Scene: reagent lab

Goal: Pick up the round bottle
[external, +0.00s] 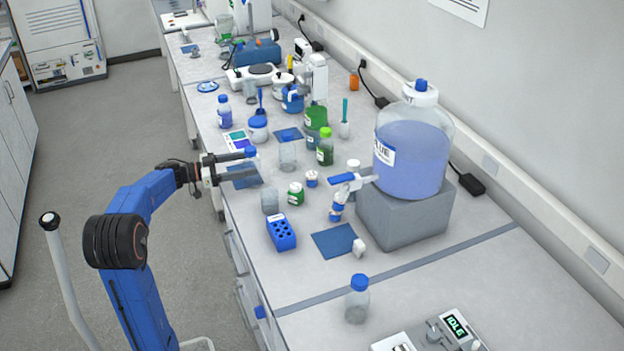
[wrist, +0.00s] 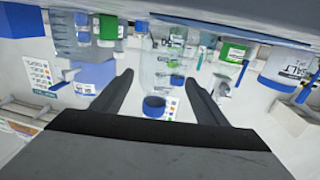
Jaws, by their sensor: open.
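A clear, rounded bottle with a blue cap (wrist: 165,72) shows in the wrist view, appearing upside down. Its cap lies between my spread fingertips in that picture; no contact is visible. In the external view, a blue cap (external: 250,152) shows at my fingers, and the body below is largely hidden or too faint to tell. My gripper (external: 248,166) is open and reaches over the bench's left edge, its fingers pointing right. It also shows in the wrist view (wrist: 163,88), with nothing gripped.
The bench (external: 400,285) holds a large blue-liquid carboy (external: 411,150) on a grey block (external: 403,218). A clear beaker (external: 287,155), green-capped bottle (external: 325,150), small green jar (external: 295,193) and blue tube rack (external: 281,233) stand near my gripper.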

